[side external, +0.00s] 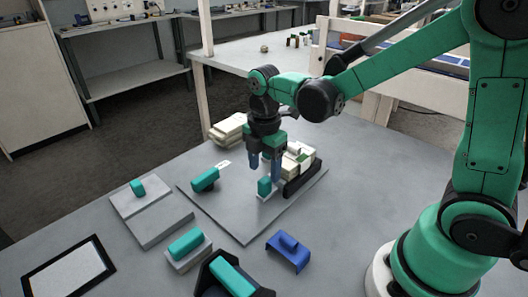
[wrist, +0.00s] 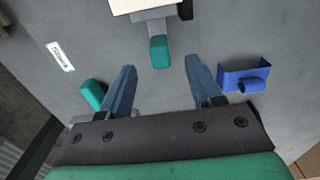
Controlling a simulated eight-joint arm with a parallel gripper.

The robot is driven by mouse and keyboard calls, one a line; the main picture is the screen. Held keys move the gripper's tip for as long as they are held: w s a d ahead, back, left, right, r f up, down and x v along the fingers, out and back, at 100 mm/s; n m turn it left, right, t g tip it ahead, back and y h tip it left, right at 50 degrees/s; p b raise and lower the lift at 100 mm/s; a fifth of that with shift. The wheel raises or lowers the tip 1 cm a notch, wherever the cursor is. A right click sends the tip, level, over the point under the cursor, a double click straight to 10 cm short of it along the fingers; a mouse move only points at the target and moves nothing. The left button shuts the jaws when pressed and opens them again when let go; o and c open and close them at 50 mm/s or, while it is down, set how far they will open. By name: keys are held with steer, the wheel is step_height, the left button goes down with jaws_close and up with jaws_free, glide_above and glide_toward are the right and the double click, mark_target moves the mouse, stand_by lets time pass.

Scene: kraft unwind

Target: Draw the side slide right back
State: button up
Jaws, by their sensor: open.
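My gripper (side external: 265,177) points down over the grey base plate (side external: 240,228), its two blue fingers apart and empty. A small upright teal handle (side external: 264,187) stands just below and between the fingertips. In the wrist view, this teal handle (wrist: 159,52) is on the end of a grey bar (wrist: 155,25) that runs toward a cream block (wrist: 140,5). The handle lies between the fingertip lines, just ahead of the open fingers (wrist: 161,64), with no contact visible. I take it as the side slide's handle; no name on it is readable.
A cream stack (side external: 297,158) sits in a black holder (side external: 303,180) right of my gripper. A second teal handle (side external: 205,180) lies left beside a white label (side external: 224,165). A blue bracket (side external: 288,254) and teal-topped block (side external: 186,244) stand in front.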

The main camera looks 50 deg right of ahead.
mark_target(264, 180)
steer(key=shift+f, duration=2.15)
jaws_close()
